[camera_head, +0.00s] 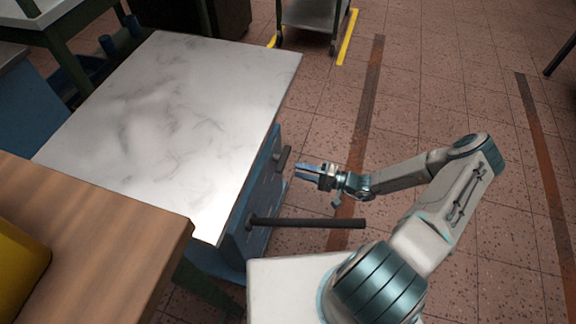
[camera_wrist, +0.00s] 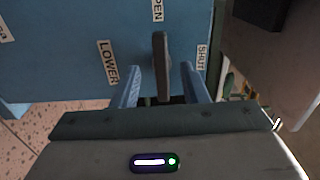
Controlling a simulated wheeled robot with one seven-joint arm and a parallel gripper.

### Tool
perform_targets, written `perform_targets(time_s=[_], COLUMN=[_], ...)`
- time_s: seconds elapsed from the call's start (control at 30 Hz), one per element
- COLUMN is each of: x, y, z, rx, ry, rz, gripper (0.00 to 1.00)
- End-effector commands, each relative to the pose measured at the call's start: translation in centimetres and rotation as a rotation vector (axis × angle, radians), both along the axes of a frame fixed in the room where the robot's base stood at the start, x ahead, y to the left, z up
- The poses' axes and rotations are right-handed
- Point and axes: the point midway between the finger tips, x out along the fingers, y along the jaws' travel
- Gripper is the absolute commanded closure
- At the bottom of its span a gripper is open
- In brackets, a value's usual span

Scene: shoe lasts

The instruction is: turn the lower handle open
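A dark grey bar handle (camera_wrist: 161,65) is on the blue cabinet front in the wrist view. A LOWER label (camera_wrist: 107,62) is to its left, OPEN (camera_wrist: 158,10) above it and SHUT (camera_wrist: 201,57) to its right. My gripper (camera_wrist: 160,72) is open, with one blue finger on each side of the handle and a gap on both sides. In the head view my gripper (camera_head: 300,171) is just right of a short dark handle (camera_head: 282,158) on the cabinet side. Whether the fingers overlap the bar in depth is hard to tell.
A long dark bar (camera_head: 310,223) sticks out of the cabinet side, nearer me than my gripper. The cabinet has a white marble top (camera_head: 170,110). A wooden table (camera_head: 90,230) is at lower left. The tiled floor (camera_head: 420,100) right of the cabinet is mostly free.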

Motion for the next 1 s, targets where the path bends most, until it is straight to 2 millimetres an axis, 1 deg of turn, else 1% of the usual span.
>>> perform_targets(time_s=[0.03,0.1,0.2,0.33,0.5,1.0], x=[-0.5,-1.0,-1.6,-2.2,-2.5,-2.5], y=[-1.2,-2.6,-4.1,-5.4,-6.0,-6.0], z=[0.1,0.1,0.1,0.0,0.0,0.0], rx=[-0.003,-0.002,-0.001,-0.002,-0.001,-0.001], ry=[0.0,0.0,-0.001,0.0,0.0,0.0], rz=[-0.003,-0.003,-0.002,-0.001,0.0,0.001], gripper=[0.6,0.6,0.6,0.6,0.6,0.6])
